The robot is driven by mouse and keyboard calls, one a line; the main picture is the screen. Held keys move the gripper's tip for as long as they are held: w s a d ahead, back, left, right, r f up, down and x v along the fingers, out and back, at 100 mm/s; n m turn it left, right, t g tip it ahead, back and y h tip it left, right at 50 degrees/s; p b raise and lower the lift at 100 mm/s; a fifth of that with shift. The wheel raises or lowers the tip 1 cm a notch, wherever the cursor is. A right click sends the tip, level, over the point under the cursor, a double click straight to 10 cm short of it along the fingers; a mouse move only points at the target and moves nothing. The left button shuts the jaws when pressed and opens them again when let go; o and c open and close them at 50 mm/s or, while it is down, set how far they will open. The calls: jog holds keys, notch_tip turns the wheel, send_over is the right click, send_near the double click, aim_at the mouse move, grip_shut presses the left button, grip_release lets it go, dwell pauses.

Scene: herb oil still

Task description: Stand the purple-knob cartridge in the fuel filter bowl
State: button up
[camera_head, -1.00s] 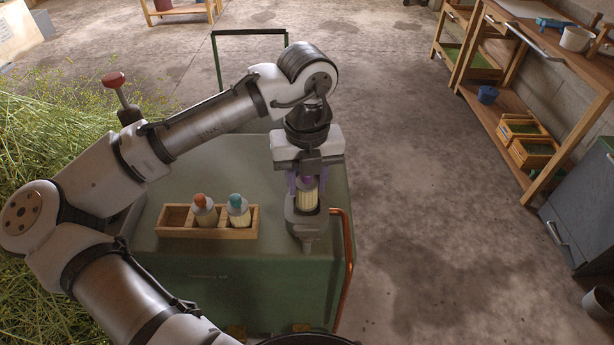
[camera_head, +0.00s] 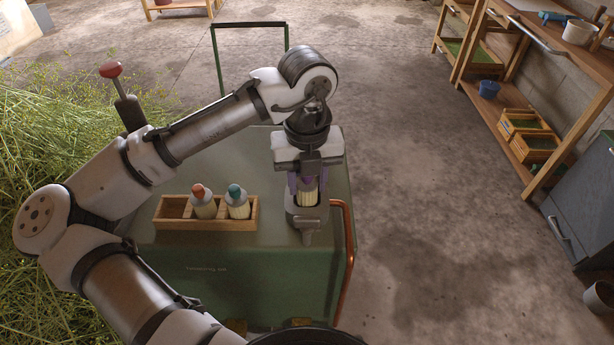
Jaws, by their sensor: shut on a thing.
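My gripper (camera_head: 307,182) points down at the right end of the green cabinet top. It is shut on the purple-knob cartridge (camera_head: 308,196), whose pale ribbed body shows between and below the fingers. The cartridge looks upright. The grey fuel filter bowl (camera_head: 307,222) is directly below, with its spout towards the front. The cartridge's lower end overlaps the bowl's opening in the picture, and the bowl's front wall hides its bottom. I cannot tell whether it touches the bowl's floor.
A wooden rack (camera_head: 182,223) left of the bowl holds an orange-knob cartridge (camera_head: 203,203) and a teal-knob cartridge (camera_head: 238,204); its left slot is empty. A copper pipe (camera_head: 349,245) runs down the cabinet's right side. A red-knobbed lever (camera_head: 122,95) stands behind my arm.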

jog(key=shift+f+b, duration=0.35)
jog(key=shift+f, duration=0.35)
jog(key=o, duration=1.1)
notch_tip(320, 180, up, 14)
